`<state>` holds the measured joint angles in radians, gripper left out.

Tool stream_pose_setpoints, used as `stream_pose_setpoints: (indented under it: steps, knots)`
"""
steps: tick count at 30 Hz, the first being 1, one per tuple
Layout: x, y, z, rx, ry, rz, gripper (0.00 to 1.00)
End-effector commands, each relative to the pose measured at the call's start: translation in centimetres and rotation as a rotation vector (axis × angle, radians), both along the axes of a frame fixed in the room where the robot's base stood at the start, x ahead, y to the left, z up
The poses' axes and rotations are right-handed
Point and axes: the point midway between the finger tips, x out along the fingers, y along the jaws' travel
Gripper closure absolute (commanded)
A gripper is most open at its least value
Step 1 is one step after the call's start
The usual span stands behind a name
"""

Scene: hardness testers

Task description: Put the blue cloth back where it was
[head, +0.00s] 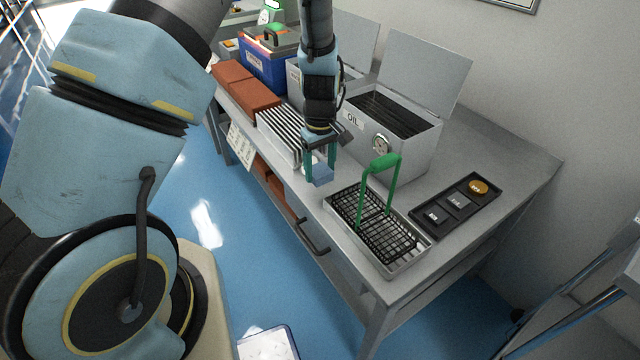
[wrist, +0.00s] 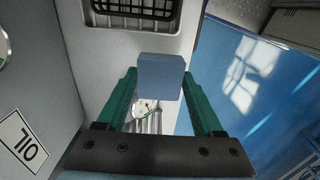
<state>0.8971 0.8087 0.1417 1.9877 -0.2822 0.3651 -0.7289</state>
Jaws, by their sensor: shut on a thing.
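The blue cloth (head: 320,175) looks like a small folded, block-shaped pad. My gripper (head: 319,168) is shut on it, with one green finger on each side, above the front part of the metal bench. In the wrist view the cloth (wrist: 160,70) sits between the fingertips of my gripper (wrist: 160,80). A small white round thing (wrist: 145,107) shows just below the cloth in the wrist view, partly hidden by it. I cannot tell whether the cloth touches the bench.
The oil tank (head: 378,150) with a raised lid stands close behind my gripper. A wire basket with a green handle (head: 382,163) sits in a metal tray (head: 408,268) to the right. A slatted rack (head: 280,138) is at left. A black sample tray (head: 455,206) lies far right.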

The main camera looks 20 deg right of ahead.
Motion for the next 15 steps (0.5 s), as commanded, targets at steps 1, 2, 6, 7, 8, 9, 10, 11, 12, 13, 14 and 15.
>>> stream_pose_setpoints:
  steps: [1, 2, 6, 7, 8, 9, 10, 11, 12, 13, 14, 15]
  knots:
    - [-0.1, 0.0, -0.6, 0.002, 0.002, 0.000, 1.00]
    - [0.0, 0.0, -0.8, 0.001, 0.001, -0.001, 1.00]
    - [-0.1, 0.1, -2.2, 0.003, 0.003, -0.002, 1.00]
    - [-0.1, 0.1, -2.7, 0.003, 0.003, -0.001, 1.00]
    - [-0.1, 0.1, -3.2, 0.003, 0.003, -0.001, 1.00]
    - [-0.1, 0.1, -3.8, 0.003, 0.003, -0.002, 1.00]
    - [-0.1, 0.1, -4.2, 0.003, 0.003, -0.002, 1.00]
    - [0.0, 0.0, -4.5, 0.001, 0.001, -0.002, 1.00]
    - [0.0, 0.0, -4.9, 0.001, 0.001, -0.002, 1.00]
    - [0.0, 0.0, -5.1, 0.001, 0.001, -0.002, 1.00]
    - [0.0, 0.0, -5.2, 0.001, 0.001, -0.002, 1.00]
    - [0.0, 0.0, -5.3, 0.000, 0.000, -0.002, 1.00]
